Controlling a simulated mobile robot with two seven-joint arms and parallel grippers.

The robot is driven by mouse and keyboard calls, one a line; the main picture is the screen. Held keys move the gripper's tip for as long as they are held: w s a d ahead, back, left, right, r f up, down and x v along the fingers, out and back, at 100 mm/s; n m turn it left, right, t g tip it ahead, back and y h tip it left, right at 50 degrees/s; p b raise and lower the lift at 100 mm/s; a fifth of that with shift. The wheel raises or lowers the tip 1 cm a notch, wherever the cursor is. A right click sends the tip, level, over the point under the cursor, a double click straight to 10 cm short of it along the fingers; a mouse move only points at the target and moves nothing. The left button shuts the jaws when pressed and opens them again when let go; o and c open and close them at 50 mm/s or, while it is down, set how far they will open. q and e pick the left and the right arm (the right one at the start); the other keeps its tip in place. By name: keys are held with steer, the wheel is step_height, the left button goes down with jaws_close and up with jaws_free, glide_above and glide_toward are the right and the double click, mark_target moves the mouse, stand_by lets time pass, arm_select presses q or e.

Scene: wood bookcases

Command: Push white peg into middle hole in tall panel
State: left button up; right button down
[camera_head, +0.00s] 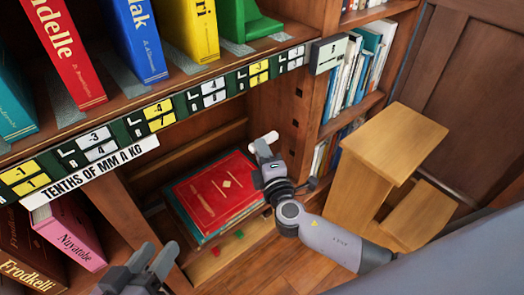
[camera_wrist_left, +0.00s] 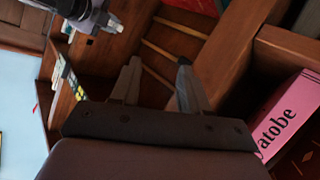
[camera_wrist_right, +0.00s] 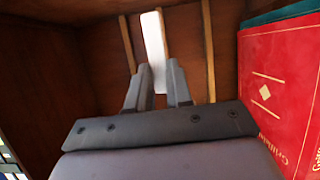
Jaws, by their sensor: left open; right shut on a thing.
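The white peg (camera_head: 267,138) is held in my right gripper (camera_head: 261,155), in front of the shelf opening and left of the tall panel (camera_head: 307,112). In the right wrist view the peg (camera_wrist_right: 153,45) sticks out beyond the closed fingers (camera_wrist_right: 158,85). Dark square holes show in a vertical row on the panel, including a middle hole (camera_head: 295,123). The peg is apart from these holes in the head view. My left gripper (camera_head: 150,264) is open and empty at the lower left; its spread fingers show in the left wrist view (camera_wrist_left: 156,68).
A numbered strip (camera_head: 160,115) runs along the shelf edge. A pink book (camera_head: 67,232) stands near my left gripper. A wooden step stool (camera_head: 395,145) is at the right.

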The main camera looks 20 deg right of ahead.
mark_target(277, 138)
steer(key=shift+w+d+b, duration=0.2)
steer(key=shift+w+d, duration=0.05)
steer(key=shift+d, duration=0.4)
steer(key=shift+w+d+b, duration=0.15)
steer(key=shift+w+d, duration=0.05)
steer(key=shift+d, duration=0.5)
steer(key=shift+w+d+b, duration=0.2)
steer(key=shift+w+d, duration=0.05)
steer(key=shift+d, duration=0.4)
steer(key=shift+w+d, duration=0.2)
steer(key=shift+d, duration=0.45)
arm_select(q)
steer(key=shift+a+t, duration=0.3)
steer(key=shift+a, duration=0.2)
arm_select(e)
steer(key=shift+d, duration=0.1)
arm_select(q)
steer(key=shift+f+b, duration=0.45)
steer(key=shift+b, duration=0.05)
steer(key=shift+f+b, duration=0.55)
arm_select(e)
steer(key=shift+w+d, duration=0.3)
steer(key=shift+d, duration=0.5)
steer(key=shift+w+d, duration=0.35)
steer(key=shift+d, duration=0.45)
steer(key=shift+w+d, duration=0.3)
steer(key=shift+d, duration=0.5)
steer(key=c, duration=0.9)
jaws_free()
steer(key=shift+c, duration=0.2)
